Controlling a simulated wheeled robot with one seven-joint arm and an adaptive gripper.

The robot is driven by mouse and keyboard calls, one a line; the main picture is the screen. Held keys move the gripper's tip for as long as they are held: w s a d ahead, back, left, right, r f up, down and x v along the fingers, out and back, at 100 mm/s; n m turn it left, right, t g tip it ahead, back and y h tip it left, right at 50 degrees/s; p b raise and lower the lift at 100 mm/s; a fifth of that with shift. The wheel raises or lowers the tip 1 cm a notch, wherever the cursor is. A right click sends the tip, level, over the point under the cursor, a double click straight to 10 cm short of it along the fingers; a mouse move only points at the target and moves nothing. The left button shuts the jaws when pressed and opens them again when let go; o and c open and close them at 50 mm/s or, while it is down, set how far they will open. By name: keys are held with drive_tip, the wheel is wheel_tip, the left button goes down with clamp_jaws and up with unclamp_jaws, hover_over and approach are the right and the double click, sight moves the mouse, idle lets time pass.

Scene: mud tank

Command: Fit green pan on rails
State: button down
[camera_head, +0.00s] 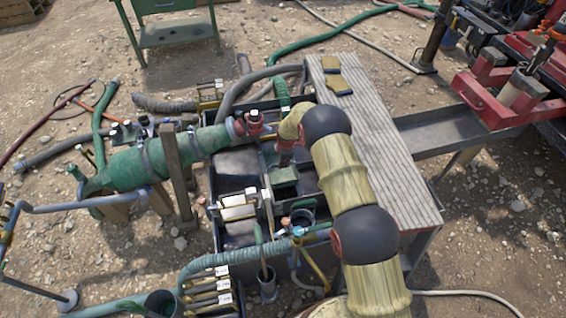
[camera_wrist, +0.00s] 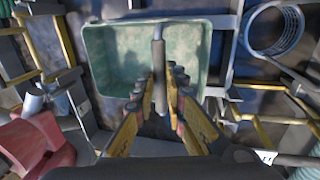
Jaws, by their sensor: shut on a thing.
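The green pan (camera_wrist: 110,62) is a shallow, open box with rounded corners, seen from above in the wrist view. A grey bar-like handle (camera_wrist: 158,62) stands over its middle. My gripper (camera_wrist: 164,82) is shut on this handle. In the head view the pan (camera_head: 284,181) is over the dark tank (camera_head: 232,164), below my gripper (camera_head: 285,150), which my arm partly hides. Grey bars run along both sides of the pan in the wrist view. I cannot tell which are the rails, or whether the pan touches them.
A ribbed plank top (camera_head: 385,170) with two small yellow-brown pieces lies right of the tank. A big green pipe (camera_head: 170,155) and a wooden post (camera_head: 177,170) stand left. A wire basket (camera_wrist: 273,30) and yellow-edged frames crowd the pan's right side. Hoses cross the front.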

drive_tip(key=shift+f, duration=0.15)
drive_tip(key=c, duration=1.7)
unclamp_jaws()
drive_tip(key=shift+c, duration=0.2)
drive_tip(key=v, duration=1.2)
